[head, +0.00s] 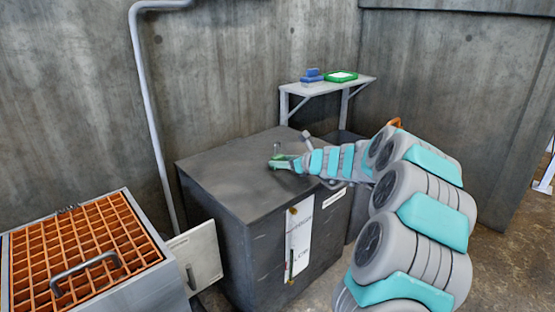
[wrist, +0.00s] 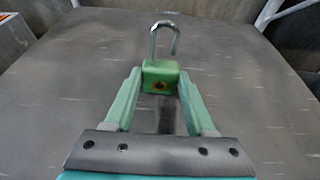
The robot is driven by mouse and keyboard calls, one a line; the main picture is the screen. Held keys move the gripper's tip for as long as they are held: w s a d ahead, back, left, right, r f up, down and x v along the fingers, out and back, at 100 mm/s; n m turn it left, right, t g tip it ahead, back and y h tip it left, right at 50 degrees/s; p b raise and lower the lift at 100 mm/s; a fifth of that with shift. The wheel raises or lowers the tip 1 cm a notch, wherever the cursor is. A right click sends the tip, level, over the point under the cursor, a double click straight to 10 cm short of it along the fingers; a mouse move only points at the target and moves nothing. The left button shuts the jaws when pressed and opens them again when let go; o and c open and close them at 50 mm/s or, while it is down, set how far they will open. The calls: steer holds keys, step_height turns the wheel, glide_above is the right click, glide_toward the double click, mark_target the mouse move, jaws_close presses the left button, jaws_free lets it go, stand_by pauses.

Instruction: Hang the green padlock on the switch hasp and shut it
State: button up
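The green padlock (wrist: 160,78) is between my fingertips in the wrist view. Its shackle (wrist: 163,35) points away from my gripper and is open, with one end free. A dark keyhole shows on the face toward the camera. My gripper (wrist: 160,73) has a finger against each side of the padlock body and looks shut on it. In the head view, my gripper (head: 280,163) is over the top of the dark grey cabinet (head: 225,180), with the padlock small at its tip. I cannot make out the switch hasp in either view.
A wall shelf (head: 325,86) behind the cabinet holds blue blocks (head: 312,76) and a green-rimmed tray (head: 342,76). An orange-grated bin (head: 85,250) stands at left, beside a white panel (head: 196,255). A grey pipe (head: 150,105) runs down the wall. The cabinet top looks mostly clear.

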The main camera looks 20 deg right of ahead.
steer(key=shift+r, duration=0.1)
steer(key=c, duration=0.8)
steer(key=shift+r+p, duration=2.45)
steer(key=shift+p, duration=0.3)
